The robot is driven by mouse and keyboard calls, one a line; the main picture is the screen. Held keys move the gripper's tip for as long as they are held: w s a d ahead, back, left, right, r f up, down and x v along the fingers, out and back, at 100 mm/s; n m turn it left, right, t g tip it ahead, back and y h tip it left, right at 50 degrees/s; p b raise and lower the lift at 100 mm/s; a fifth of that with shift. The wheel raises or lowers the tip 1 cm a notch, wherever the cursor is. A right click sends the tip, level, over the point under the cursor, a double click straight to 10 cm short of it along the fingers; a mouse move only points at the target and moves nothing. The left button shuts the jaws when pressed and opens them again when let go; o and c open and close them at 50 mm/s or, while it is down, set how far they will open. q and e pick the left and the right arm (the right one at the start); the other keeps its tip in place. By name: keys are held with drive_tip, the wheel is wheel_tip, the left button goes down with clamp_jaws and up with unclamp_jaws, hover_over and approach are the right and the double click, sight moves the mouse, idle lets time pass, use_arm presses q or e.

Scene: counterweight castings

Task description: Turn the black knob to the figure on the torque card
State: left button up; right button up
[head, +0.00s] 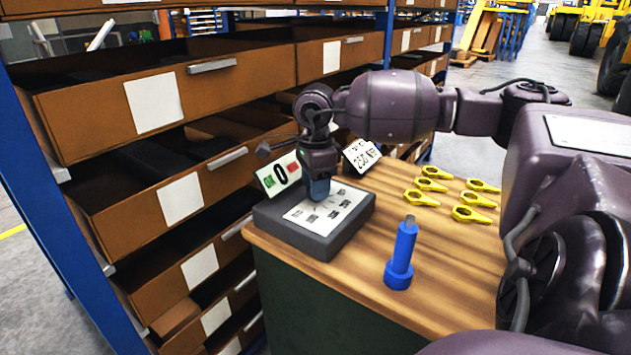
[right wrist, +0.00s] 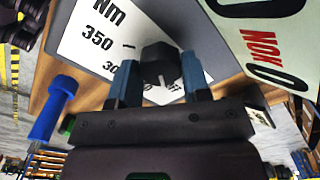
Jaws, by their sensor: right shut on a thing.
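The black knob (right wrist: 158,62) stands on a pale dial plate, with a white pointer mark on its side toward my wrist. My right gripper (right wrist: 160,80) is shut on it, a blue finger on each side. In the head view my right gripper (head: 319,192) hides the knob. The dial plate (head: 340,212) lies on a dark grey box (head: 300,238); "Nm" and "350" read in the wrist view. The torque card (head: 361,157) stands behind the box and seems to read 250. My left gripper is out of view.
A display sign (head: 267,180) showing 0 stands behind the box. A blue tool (head: 403,250) stands upright on the wooden bench top (head: 350,270). Several yellow wrench-shaped pieces (head: 430,185) lie farther right. Shelves with brown bins (head: 110,115) rise close on the left.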

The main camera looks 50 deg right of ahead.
drive_tip(key=m, duration=0.4)
drive_tip(key=shift+m, duration=1.3)
drive_tip(key=o, duration=0.9)
drive_tip(key=shift+r, duration=0.55)
wheel_tip(320, 180, up, 10)
drive_tip(key=shift+f+p, duration=0.15)
drive_tip(key=shift+p, duration=0.2)
